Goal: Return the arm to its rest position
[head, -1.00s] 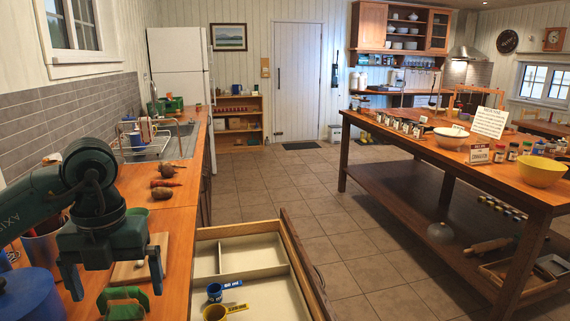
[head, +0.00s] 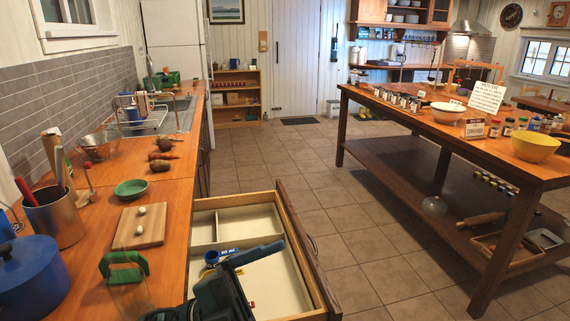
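A dark green and black part of my arm, apparently my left gripper (head: 222,291), shows at the bottom centre of the head view, in front of the open drawer (head: 291,233). My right gripper is not in view.
The open drawer juts into the aisle. Tiled floor (head: 345,230) is clear towards the island table (head: 455,150).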

